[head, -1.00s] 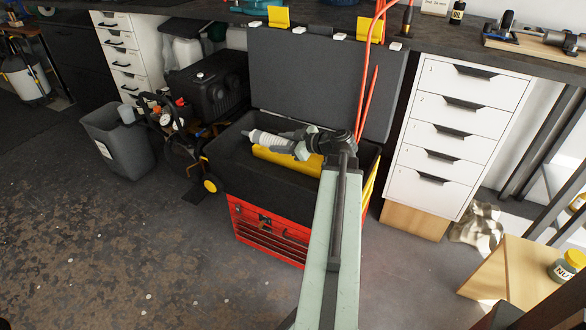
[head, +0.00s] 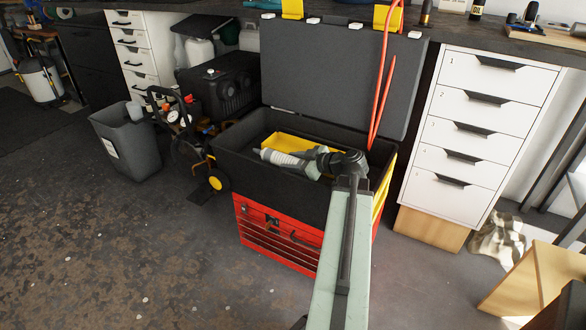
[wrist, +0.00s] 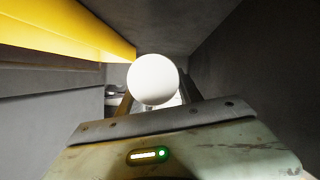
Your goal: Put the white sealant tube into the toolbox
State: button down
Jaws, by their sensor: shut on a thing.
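The white sealant tube (head: 280,158) lies roughly level in my gripper (head: 298,165), its nozzle end pointing left in the head view. My gripper is shut on it, inside the open black toolbox (head: 262,191) at about the height of its rim. The wrist view shows the round white end of the tube (wrist: 153,80) between the fingers, with the toolbox's dark inner walls around it. The yellow tray (head: 283,141) in the toolbox lies just behind the tube. The underside of the tube is hidden, so I cannot tell whether it touches the bottom.
The toolbox lid (head: 335,70) stands open at the back. A red drawer chest (head: 275,240) is below the toolbox. A white drawer cabinet (head: 475,140) stands to the right. A grey bin (head: 130,150) and a black compressor (head: 220,88) are to the left.

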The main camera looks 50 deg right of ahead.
jog(key=shift+r, duration=0.15)
jog(key=shift+f+b, duration=0.55)
jog(key=shift+f, duration=0.1)
jog(key=c, duration=0.8)
grip_release()
jog(key=shift+s+r+p, duration=0.3)
jog(key=shift+r+p, duration=0.25)
jog(key=shift+p, duration=0.05)
jog(key=shift+s+r+p, duration=0.3)
jog(key=shift+r+p, duration=0.25)
jog(key=p+v, duration=0.1)
jog(key=v, duration=0.4)
jog(key=shift+d+p, duration=0.1)
jog(key=shift+p, duration=0.2)
jog(key=shift+s+d, duration=0.1)
jog(key=shift+s, duration=0.5)
